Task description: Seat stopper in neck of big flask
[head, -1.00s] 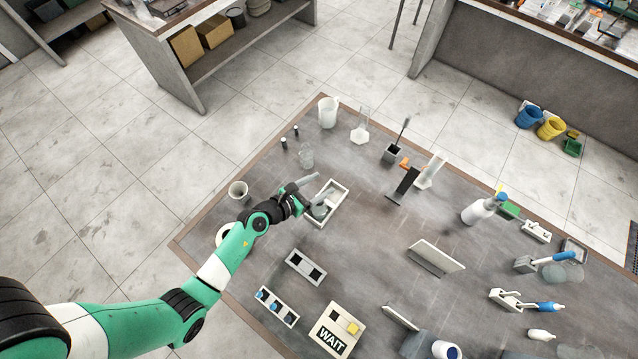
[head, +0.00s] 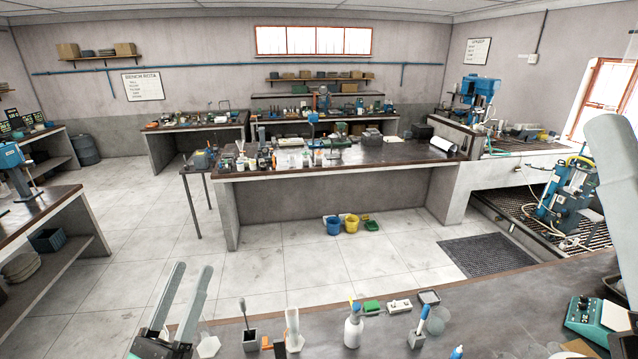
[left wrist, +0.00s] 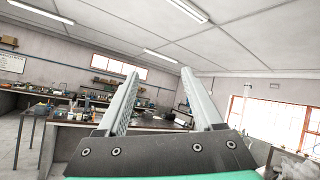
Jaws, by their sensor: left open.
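My left gripper (head: 194,268) stands at the lower left of the head view, fingers pointing up and spread apart with nothing between them. In the left wrist view its two fingers (left wrist: 160,72) are also apart and empty, facing the room and ceiling. A grey finger-like part (head: 612,165) at the right edge of the head view seems to belong to my right gripper; its jaws cannot be made out. I cannot make out the stopper or the big flask in either view; most of the near bench is below the head view.
The far part of my bench shows along the bottom. On it are a clear hexagonal-based vessel (head: 208,347), a dark square holder (head: 250,341), a white wash bottle (head: 353,332) and a green block (head: 371,306).

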